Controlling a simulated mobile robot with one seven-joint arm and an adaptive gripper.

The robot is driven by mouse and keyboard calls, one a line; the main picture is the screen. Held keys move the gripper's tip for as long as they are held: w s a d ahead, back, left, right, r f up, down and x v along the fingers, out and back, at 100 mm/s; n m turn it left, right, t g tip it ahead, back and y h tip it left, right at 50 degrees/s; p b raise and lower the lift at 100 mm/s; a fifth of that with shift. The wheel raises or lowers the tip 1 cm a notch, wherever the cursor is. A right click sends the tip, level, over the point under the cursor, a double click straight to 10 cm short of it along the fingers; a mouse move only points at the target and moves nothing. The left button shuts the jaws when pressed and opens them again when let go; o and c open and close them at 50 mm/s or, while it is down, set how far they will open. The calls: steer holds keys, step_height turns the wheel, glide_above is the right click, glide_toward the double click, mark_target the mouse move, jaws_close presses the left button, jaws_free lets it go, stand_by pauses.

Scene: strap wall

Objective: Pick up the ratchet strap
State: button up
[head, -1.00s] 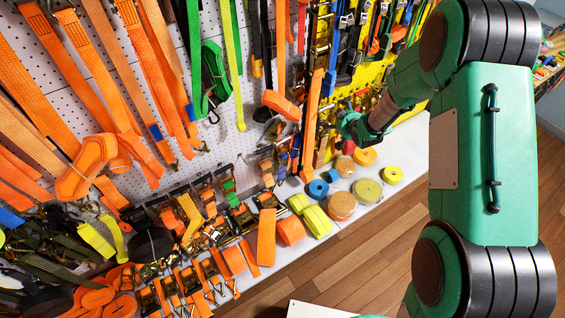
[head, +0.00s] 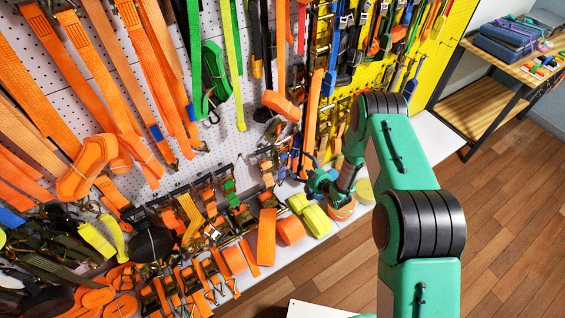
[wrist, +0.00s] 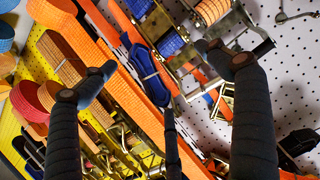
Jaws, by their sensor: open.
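Many ratchet straps are in view, and I cannot tell which one is meant. In the wrist view, metal ratchets with blue webbing (wrist: 170,44) and orange webbing (wrist: 210,10) lie just beyond my fingers. A dark blue strap bundle (wrist: 145,72) lies on a long orange strap (wrist: 115,82) between the fingers. My gripper (wrist: 160,75) is open and empty, its fingers spread. In the head view my gripper (head: 303,178) is by the wall above the shelf, its fingertips partly hidden.
Orange straps (head: 70,75) hang thickly on the white pegboard (head: 240,145) at left. Tools hang on the yellow panel (head: 440,40). Rolled straps, including a yellow-green one (head: 317,222), crowd the shelf edge. The wooden floor (head: 490,210) at right is clear.

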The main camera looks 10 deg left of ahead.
mark_target(287, 158)
steer(key=shift+s+a+f, duration=0.25)
steer(key=shift+s+f, duration=0.25)
steer(key=shift+f, duration=0.15)
steer(key=b+x, duration=0.1)
steer(key=x, duration=0.7)
steer(key=shift+w+a+f, duration=0.1)
steer(key=shift+a, duration=0.15)
steer(key=shift+r+b+x, duration=0.1)
steer(key=shift+b+x, duration=0.05)
steer(key=shift+x, duration=1.15)
steer(key=shift+r+b+x, duration=0.15)
steer(key=shift+x, duration=1.15)
steer(key=shift+a, duration=0.1)
